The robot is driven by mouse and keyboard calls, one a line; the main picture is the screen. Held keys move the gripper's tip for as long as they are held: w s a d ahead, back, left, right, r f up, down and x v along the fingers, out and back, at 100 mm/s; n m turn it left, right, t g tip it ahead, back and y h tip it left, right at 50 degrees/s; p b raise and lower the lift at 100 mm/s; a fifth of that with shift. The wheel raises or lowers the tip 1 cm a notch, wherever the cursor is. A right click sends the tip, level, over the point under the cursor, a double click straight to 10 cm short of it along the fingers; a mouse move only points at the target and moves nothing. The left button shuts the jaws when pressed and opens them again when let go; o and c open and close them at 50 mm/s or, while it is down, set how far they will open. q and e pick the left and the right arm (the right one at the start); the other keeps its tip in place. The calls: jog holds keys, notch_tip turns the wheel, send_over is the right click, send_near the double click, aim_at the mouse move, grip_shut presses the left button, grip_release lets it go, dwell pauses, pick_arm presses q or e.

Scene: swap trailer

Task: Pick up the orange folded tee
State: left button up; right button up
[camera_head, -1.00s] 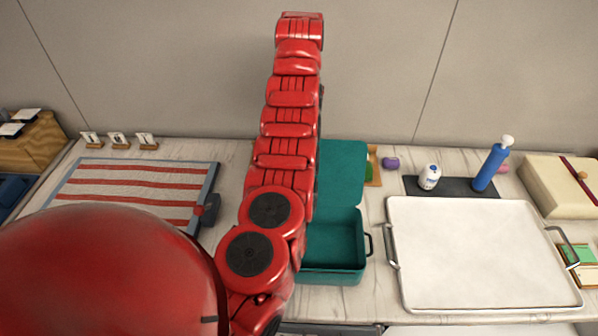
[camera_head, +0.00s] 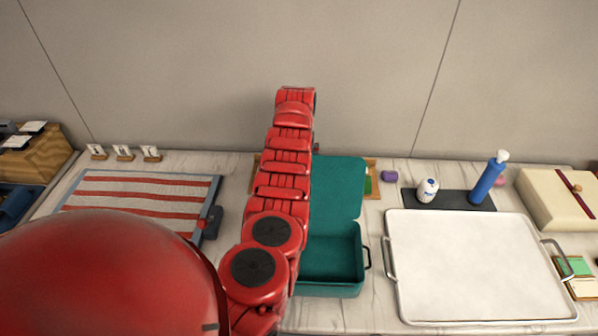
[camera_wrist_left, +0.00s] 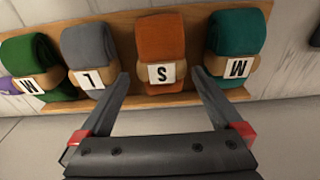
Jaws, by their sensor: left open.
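The orange folded tee (camera_wrist_left: 160,40) shows in the left wrist view as an upright roll with a tan band and a tag reading S. It stands in a row on a wooden tray (camera_wrist_left: 110,22). My left gripper (camera_wrist_left: 159,82) is open and empty, its fingertips at the lower left and lower right of the orange tee, apart in the picture. I cannot tell whether they touch anything. In the head view my red left arm hides the tee and the gripper. My right gripper is not in view.
A grey roll (camera_wrist_left: 88,50) and a teal roll (camera_wrist_left: 236,38) flank the orange tee closely. A green roll (camera_wrist_left: 35,62) stands farther left. In the head view an open teal case (camera_head: 330,290), a white tray (camera_head: 475,265) and a striped mat (camera_head: 140,190) lie on the counter.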

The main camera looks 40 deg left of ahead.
pick_arm(q)
jog(key=f, duration=0.2)
jog(key=shift+s+a+f, duration=0.15)
jog(key=shift+a+f, duration=0.05)
jog(key=shift+f, duration=0.1)
jog(key=shift+w+f, duration=0.2)
jog(key=shift+f, duration=0.35)
jog(key=c, duration=1.3)
